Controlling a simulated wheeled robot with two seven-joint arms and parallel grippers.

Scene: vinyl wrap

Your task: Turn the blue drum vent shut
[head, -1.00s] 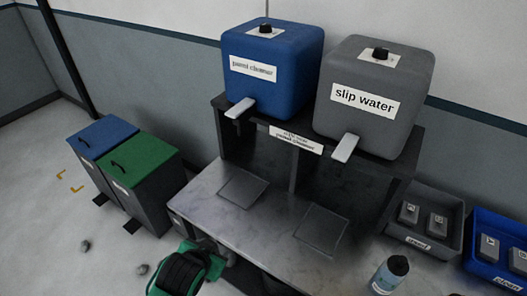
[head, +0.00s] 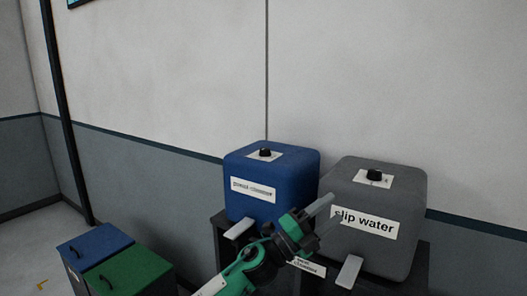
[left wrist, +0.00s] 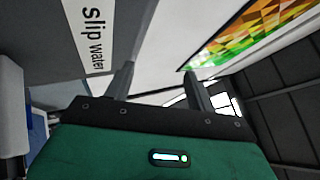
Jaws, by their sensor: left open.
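The blue drum (head: 270,200) stands on a dark stand, with a label on its front. Its vent (head: 265,152) is a black knob on a white plate on top; which way it is turned is too small to tell. My left gripper (head: 325,208) is open and empty, in front of the gap between the blue drum and the grey drum (head: 395,195). It points up and to the right, below the level of the vent. In the left wrist view the open fingers (left wrist: 160,90) have the slip water label beside them. My right gripper is not in view.
The grey slip water drum has its own black knob (head: 374,174) on top. White tap levers (head: 238,228) stick out below both drums. Blue- and green-lidded bins (head: 130,272) stand at lower left. The air above the drums is clear.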

